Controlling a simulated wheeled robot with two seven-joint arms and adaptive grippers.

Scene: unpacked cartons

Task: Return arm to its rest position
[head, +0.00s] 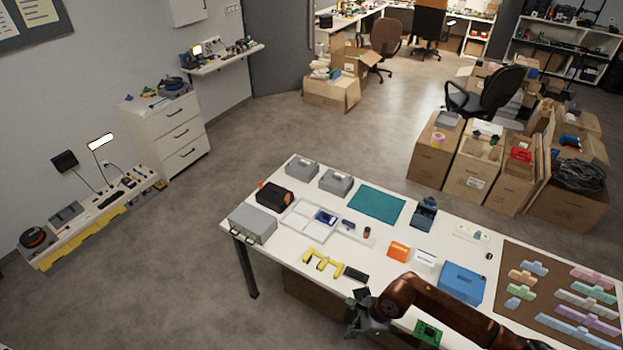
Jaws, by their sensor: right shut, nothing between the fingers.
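My right arm (440,303) comes in from the lower right, reddish brown, and reaches over the front edge of the white table (290,256). My right gripper (362,318) is at the arm's left end, at the table's near edge. It is shut and holds nothing. My left gripper does not show in the head view.
Near the right gripper lie a black block (356,275), a yellow part (323,263) and a green circuit board (428,333). Open cartons (435,150) stand behind the table. The floor to the left (160,270) is clear.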

